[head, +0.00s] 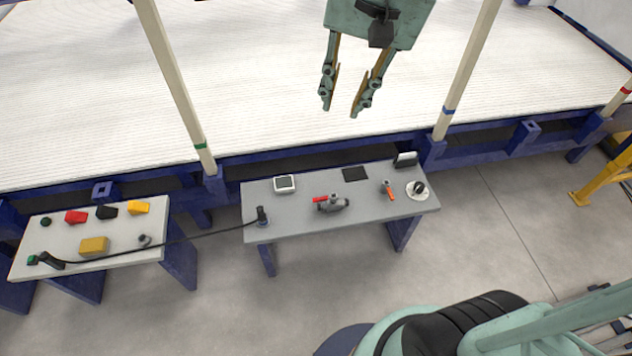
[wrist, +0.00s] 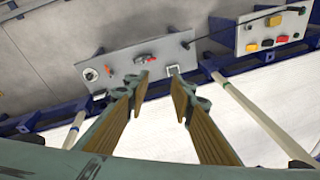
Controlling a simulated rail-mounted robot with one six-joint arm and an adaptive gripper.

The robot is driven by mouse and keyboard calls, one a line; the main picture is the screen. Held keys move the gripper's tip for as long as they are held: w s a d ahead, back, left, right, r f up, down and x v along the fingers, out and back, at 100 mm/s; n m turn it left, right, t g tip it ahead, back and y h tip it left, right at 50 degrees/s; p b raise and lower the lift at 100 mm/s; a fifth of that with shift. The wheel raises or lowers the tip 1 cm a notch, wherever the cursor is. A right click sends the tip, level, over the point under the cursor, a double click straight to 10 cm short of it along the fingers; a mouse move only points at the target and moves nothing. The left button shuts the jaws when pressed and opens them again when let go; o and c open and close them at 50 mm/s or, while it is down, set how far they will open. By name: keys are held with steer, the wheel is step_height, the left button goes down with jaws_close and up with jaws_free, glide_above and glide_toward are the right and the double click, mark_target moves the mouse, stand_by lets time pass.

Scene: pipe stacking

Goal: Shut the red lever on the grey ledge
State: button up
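The grey ledge (head: 290,222) stands in the middle of the head view, in front of the white ribbed bed. A red lever (head: 320,199) sits on a dark grey valve body (head: 333,205) near the ledge's middle. The red lever also shows in the wrist view (wrist: 146,58), small and far off. My gripper (head: 341,110) hangs above the white bed, behind and above the ledge, well apart from the lever. Its two fingers are spread and nothing is between them. In the wrist view the open fingers (wrist: 165,85) point toward the ledge.
The ledge also holds an orange lever (head: 389,190), a white-framed square (head: 285,184), a dark pad (head: 355,174) and a round dial (head: 418,189). A black cable (head: 190,238) runs to a left panel (head: 60,222) with coloured buttons. Cream posts (head: 175,85) (head: 467,70) flank my gripper.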

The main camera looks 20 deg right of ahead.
steer(key=w+a+f+m+p, duration=0.1)
steer(key=w+f+m+p, duration=0.25)
steer(key=w+f, duration=0.55)
steer(key=m+g+h+p, duration=0.1)
steer(key=m+g+p, duration=0.2)
steer(key=m+p, duration=0.6)
glide_above(319, 198)
steer(key=b, duration=0.2)
step_height(319, 198, down, 33)
steer(key=shift+f+m, duration=0.15)
steer(key=shift+m, duration=0.3)
steer(key=shift+f, duration=0.15)
steer(key=shift+f+b, duration=6.6)
steer(key=shift+f, duration=0.1)
steer(key=shift+c, duration=0.7)
